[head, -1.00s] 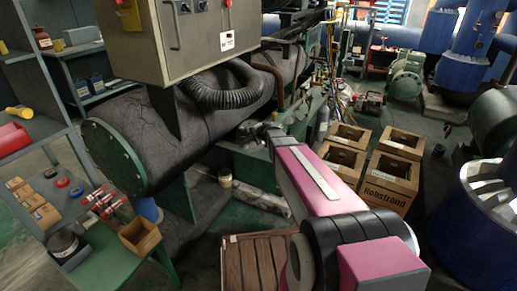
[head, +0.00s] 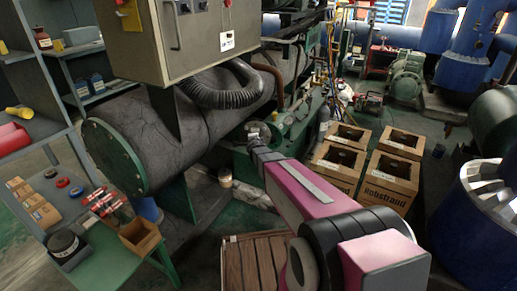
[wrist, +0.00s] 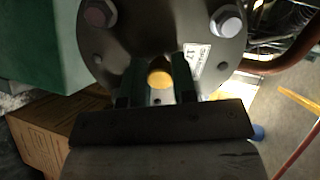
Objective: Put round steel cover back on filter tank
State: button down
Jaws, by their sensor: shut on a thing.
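In the wrist view, a round grey steel cover (wrist: 160,32) with bolt heads near its rim and a small white label fills the upper middle. My gripper (wrist: 159,75) is shut on it, with its two dark fingers on either side of a round yellowish spot at the cover's lower part. In the head view, my gripper (head: 254,138) is at the end of the pink arm, close to the green filter tank assembly (head: 290,128). Whether the cover touches the tank or is apart from it cannot be told; the tank's opening is hidden.
A large dark cylinder (head: 165,135) with a green end plate lies to the left, below a grey control box (head: 185,40). Several open cardboard boxes (head: 390,180) stand on the right. A wooden pallet (head: 250,262) lies in front. A green bench (head: 105,250) holds small parts at left.

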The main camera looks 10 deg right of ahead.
aim_at(266, 139)
jog(key=shift+w+d+f+m+t+h, duration=0.1)
jog(key=shift+w+d+f+m+h, duration=0.4)
jog(key=shift+d+f+m+h, duration=0.5)
jog(key=shift+w+d+f+m+t+h, duration=0.1)
jog(key=shift+w+d+f+m+h, duration=0.45)
jog(key=shift+h, duration=0.8)
jog(key=shift+w+d+f+m+t+h, duration=0.1)
jog(key=shift+w+d+f+m+h, duration=0.45)
jog(key=shift+d+f+h, duration=0.5)
jog(key=shift+x, duration=1.7)
jog(key=c, duration=0.8)
grip_release()
jog(key=shift+s+d+f, duration=0.1)
jog(key=shift+c, duration=0.2)
jog(key=shift+s, duration=0.1)
jog(key=a+v, duration=0.1)
jog(key=v, duration=0.7)
jog(key=shift+w, duration=0.3)
